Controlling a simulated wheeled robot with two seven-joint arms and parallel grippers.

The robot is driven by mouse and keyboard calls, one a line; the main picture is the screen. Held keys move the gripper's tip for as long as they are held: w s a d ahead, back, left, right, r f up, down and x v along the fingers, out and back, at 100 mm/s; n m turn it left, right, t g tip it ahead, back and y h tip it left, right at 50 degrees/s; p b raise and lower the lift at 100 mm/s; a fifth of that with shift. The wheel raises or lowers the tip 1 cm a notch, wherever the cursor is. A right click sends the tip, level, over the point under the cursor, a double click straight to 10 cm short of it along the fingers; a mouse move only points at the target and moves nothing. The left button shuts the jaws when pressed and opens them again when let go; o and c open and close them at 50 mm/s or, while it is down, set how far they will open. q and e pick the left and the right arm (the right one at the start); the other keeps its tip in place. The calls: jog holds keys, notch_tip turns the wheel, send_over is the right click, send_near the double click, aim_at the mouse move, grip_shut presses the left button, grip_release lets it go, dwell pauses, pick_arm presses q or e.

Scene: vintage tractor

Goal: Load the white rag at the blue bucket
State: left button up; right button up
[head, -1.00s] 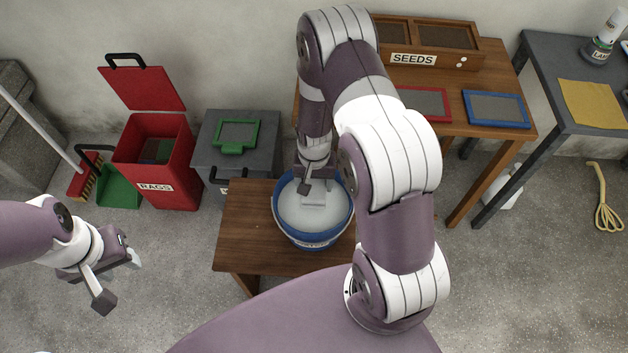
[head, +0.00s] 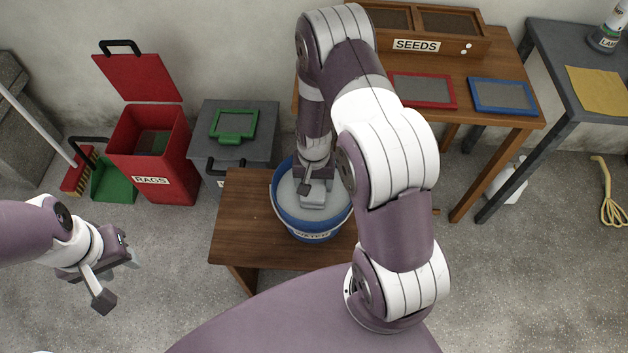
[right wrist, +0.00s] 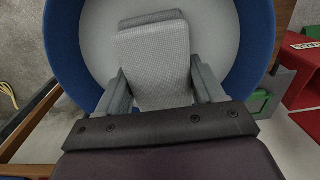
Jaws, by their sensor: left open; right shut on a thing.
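The blue bucket (head: 313,233) stands on a low wooden stool and holds pale grey water. It fills much of the right wrist view (right wrist: 258,40). My right gripper (head: 314,188) points down inside the bucket's rim. It is shut on the white rag (head: 313,201), a pale woven block that sits between the two fingers in the right wrist view (right wrist: 158,65). I cannot tell whether the rag touches the water or is just above it. My left gripper (head: 120,279) is open and empty over the floor at the left.
A red rags bin (head: 172,180) with its lid up stands left of the stool (head: 240,215). A grey box (head: 240,150) with a green frame is behind it. A wooden table (head: 480,125) with a seeds box (head: 430,50) stands at the back right. Bare floor lies left of the stool.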

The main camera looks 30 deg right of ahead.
jog(key=shift+f+b, duration=0.4)
jog(key=shift+f, duration=0.1)
dwell(0.6)
dwell(1.0)
notch_tip(320, 180, up, 7)
jog(key=p, duration=0.7)
jog(key=shift+r, duration=0.1)
